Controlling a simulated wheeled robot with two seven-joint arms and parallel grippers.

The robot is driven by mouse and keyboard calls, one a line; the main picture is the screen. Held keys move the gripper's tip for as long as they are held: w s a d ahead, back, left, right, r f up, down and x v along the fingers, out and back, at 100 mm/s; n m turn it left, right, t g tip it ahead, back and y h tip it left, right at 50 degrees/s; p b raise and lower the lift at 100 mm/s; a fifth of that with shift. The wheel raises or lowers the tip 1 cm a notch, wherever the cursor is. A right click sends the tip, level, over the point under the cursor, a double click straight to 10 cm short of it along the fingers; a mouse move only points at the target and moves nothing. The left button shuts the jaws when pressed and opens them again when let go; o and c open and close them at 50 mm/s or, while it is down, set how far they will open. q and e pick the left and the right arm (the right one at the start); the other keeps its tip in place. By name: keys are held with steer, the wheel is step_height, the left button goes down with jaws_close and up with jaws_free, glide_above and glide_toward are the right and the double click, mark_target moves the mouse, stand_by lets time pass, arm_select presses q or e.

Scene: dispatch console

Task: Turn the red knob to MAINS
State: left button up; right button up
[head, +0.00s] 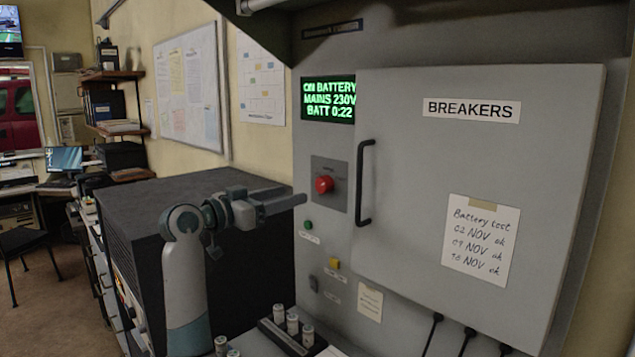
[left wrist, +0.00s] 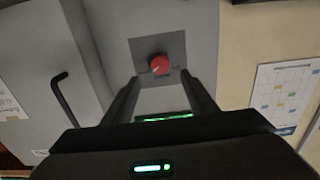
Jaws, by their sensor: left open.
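The red knob (head: 324,184) sits on a grey square plate (head: 329,170) on the cabinet front, left of the door handle. In the left wrist view the knob (left wrist: 160,65) shows beyond and between my fingertips, with a pale pointer mark on it. The labels around it are too small to read. My left gripper (head: 300,199) is in front of the panel, just left of and slightly below the knob. In the left wrist view its fingers (left wrist: 162,90) are apart, empty, and not around the knob. My right gripper is not seen.
A green display (head: 328,99) reads "ON BATTERY, MAINS 230V, BATT 0:22". The BREAKERS door (head: 400,110) with its black handle (head: 364,183) is right of the knob. Green (head: 308,225) and yellow (head: 334,264) buttons are below. A dark cabinet (head: 200,190) stands behind my arm.

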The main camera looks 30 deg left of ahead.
mark_target(320, 187)
arm_select(q)
steer(key=p+x, duration=0.3)
steer(key=x, duration=0.6)
steer(key=shift+w+d+r+p, duration=0.15)
steer(key=shift+w+p, duration=0.15)
steer(key=shift+p, duration=0.1)
steer(key=shift+w+d, duration=0.15)
steer(key=shift+w, duration=0.3)
steer(key=shift+c, duration=0.3)
steer(key=c, duration=1)
